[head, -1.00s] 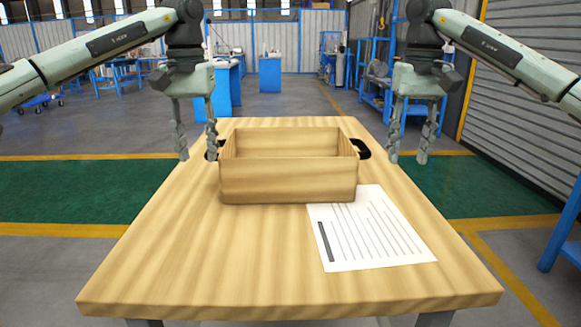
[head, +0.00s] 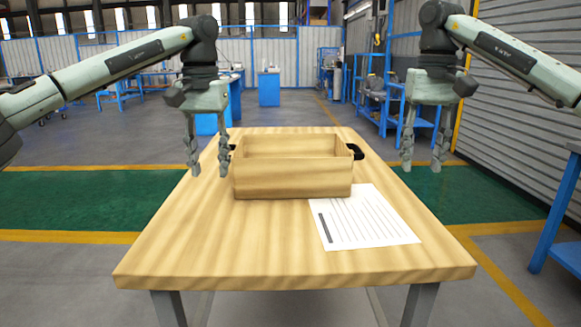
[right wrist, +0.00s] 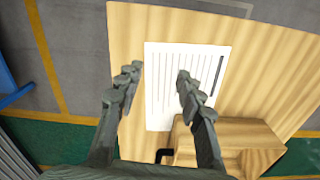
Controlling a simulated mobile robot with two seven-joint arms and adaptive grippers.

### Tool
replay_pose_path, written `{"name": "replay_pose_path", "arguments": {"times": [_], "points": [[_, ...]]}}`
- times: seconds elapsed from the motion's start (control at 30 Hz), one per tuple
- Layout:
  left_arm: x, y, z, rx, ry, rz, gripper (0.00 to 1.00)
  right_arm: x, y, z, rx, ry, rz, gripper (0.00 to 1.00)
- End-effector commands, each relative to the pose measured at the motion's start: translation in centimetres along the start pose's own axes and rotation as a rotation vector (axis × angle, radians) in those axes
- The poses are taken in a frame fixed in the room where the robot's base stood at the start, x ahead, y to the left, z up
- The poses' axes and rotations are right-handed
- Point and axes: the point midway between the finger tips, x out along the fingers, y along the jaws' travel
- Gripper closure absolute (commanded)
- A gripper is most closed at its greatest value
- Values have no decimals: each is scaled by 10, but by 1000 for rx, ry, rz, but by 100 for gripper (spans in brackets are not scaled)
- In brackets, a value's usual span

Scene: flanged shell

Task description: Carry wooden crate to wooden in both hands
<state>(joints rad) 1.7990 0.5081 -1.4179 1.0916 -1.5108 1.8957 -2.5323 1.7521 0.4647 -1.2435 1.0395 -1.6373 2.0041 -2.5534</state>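The wooden crate (head: 292,181) sits upright on the wooden table (head: 200,245), toward its far half. It is an open box with a black handle on its left end (head: 233,149) and another on its right end (head: 356,152). My left gripper (head: 208,170) is open and empty, just left of the crate, its right finger near the left handle. My right gripper (head: 423,166) is open and empty, right of the crate, with a clear gap to the right handle. In the right wrist view, part of the crate (right wrist: 240,145) shows at lower right, partly behind my right finger.
A printed sheet (head: 365,218) lies on the table at the crate's front right. The table's front and left are bare. A blue workbench (head: 555,215) stands at the right, and blue shelving (head: 395,100) behind. Green floor lies around the table.

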Motion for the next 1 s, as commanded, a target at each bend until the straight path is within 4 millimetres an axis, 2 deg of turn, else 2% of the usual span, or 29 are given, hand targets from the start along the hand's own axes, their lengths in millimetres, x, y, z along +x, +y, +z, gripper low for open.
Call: {"name": "replay_pose_path", "arguments": {"times": [0.03,0.2,0.43,0.6,1.0], "points": [[0,0,0,0,0,0,63,-13,-1,-1,0,5,1,62],[0,0,0,0,0,0,63,-52,-1,-3,2,6,2,62],[0,0,0,0,0,0,63,-89,-2,-5,0,2,2,62],[0,0,0,0,0,0,63,-100,-1,-5,-1,2,0,62],[0,0,0,0,0,0,63,-102,-1,-5,-3,1,0,62]]}}
